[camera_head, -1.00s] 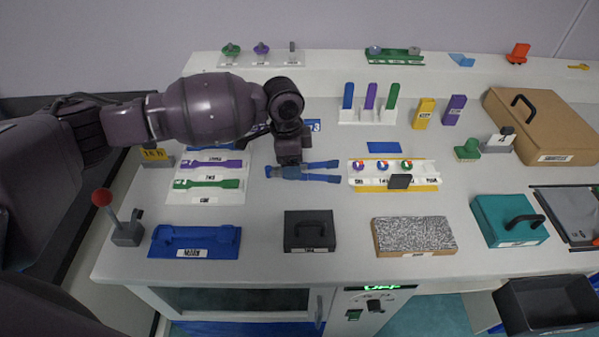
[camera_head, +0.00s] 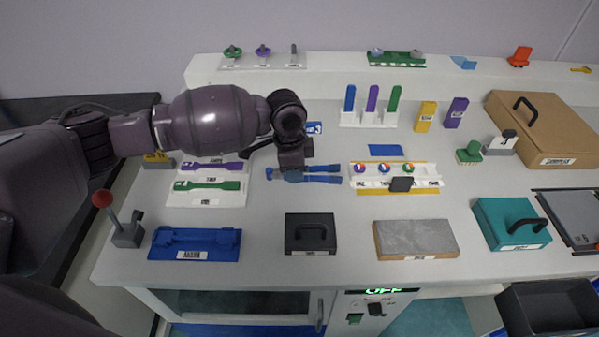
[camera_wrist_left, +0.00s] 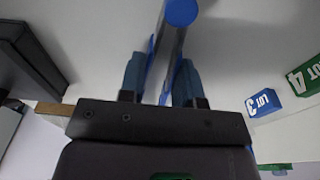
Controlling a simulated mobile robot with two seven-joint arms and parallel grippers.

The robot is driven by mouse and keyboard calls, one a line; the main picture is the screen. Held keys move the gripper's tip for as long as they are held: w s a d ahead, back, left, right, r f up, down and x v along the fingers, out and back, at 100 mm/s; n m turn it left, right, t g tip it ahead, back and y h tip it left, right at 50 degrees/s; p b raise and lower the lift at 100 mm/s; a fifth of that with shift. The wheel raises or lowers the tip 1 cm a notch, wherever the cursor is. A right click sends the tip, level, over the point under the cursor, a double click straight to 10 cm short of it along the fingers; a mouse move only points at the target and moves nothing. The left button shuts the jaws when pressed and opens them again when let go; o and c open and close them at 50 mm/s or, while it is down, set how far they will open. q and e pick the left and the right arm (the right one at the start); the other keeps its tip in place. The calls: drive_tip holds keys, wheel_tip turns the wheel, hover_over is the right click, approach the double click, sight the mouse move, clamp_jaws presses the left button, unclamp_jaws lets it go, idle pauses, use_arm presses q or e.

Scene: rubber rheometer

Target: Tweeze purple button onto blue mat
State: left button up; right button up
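Blue tweezers (camera_head: 320,180) lie along the table mid-left, their two prongs pointing right. My left gripper (camera_head: 292,171) points down over their left part. In the left wrist view my gripper (camera_wrist_left: 161,85) has one finger on each side of the tweezers (camera_wrist_left: 172,45), close against them; it looks shut on them, though contact is partly hidden. The purple button (camera_head: 361,168) sits in the left spot of a white rack, right of the prongs and apart from them. The small blue mat (camera_head: 385,150) lies bare behind the rack. My right gripper is not in view.
Red (camera_head: 383,168) and green (camera_head: 408,168) buttons share the rack. A black box (camera_head: 310,233) and a grey block (camera_head: 415,238) stand in front. A stand with three coloured bars (camera_head: 370,118) is behind the mat. Clear table lies between rack and black box.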

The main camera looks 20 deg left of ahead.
use_arm(q)
wheel_tip(320, 180, up, 12)
drive_tip(key=p, duration=1)
drive_tip(key=s+a+r+n, duration=0.2)
drive_tip(key=s+r+n, duration=0.1)
drive_tip(key=s+n, duration=0.2)
drive_tip(key=s+a+r+n+y, duration=0.1)
drive_tip(key=s+a+r+n, duration=0.2)
drive_tip(key=n, duration=0.6)
drive_tip(key=s, duration=0.2)
drive_tip(key=shift+s+a+n+t, duration=0.25)
drive_tip(key=shift+s+n+t, duration=0.05)
drive_tip(key=shift+n+t, duration=0.1)
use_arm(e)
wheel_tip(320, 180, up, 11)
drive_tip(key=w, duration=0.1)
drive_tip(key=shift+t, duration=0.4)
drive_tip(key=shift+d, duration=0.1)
